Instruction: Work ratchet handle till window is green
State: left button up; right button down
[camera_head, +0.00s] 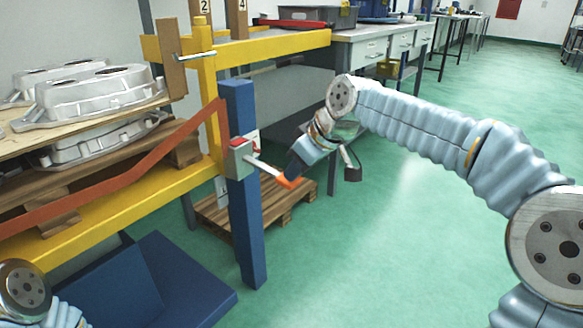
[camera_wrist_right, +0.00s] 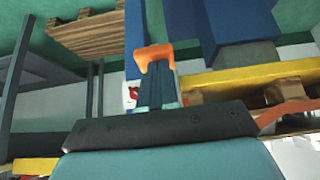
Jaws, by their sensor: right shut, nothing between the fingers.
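The grey ratchet box (camera_head: 238,160) is fixed to the blue post (camera_head: 243,215). Its metal lever slants down to the right and ends in an orange grip (camera_head: 288,182). A small red patch shows on top of the box; I see no green there. My right gripper (camera_head: 296,168) is shut and empty, with its dark fingers right by the grip. In the right wrist view the orange grip (camera_wrist_right: 153,54) lies at the tips of the shut fingers (camera_wrist_right: 157,90); I cannot tell whether they touch. My left gripper is out of view.
An orange strap (camera_head: 130,178) runs from the post down to the left, past stacked castings (camera_head: 95,92) on wooden boards. A yellow beam (camera_head: 110,222) and a blue panel (camera_head: 180,275) lie below. A pallet (camera_head: 275,200) lies behind the post. Green floor (camera_head: 400,240) is clear at right.

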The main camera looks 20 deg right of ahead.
notch_tip(320, 180, down, 2)
jog(key=shift+f+t+b, duration=0.1)
jog(key=shift+t+b, duration=0.2)
jog(key=shift+b, duration=0.4)
pick_arm(q)
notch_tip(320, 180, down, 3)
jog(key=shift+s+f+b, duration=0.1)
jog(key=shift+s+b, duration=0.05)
jog(key=shift+b, duration=0.15)
pick_arm(e)
jog(key=shift+f, duration=0.35)
jog(key=shift+s+f, duration=0.15)
jog(key=shift+f, duration=0.05)
jog(key=shift+r, duration=0.1)
notch_tip(320, 180, up, 5)
jog(key=p, duration=0.4)
send_over(295, 183)
jog(key=s+d, duration=0.1)
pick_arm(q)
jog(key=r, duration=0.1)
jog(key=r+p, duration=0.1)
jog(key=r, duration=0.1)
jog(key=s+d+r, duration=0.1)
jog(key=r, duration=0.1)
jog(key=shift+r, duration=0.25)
pick_arm(e)
jog(key=v, duration=0.9)
jog(key=shift+s+d, duration=0.35)
jog(key=shift+d, duration=0.1)
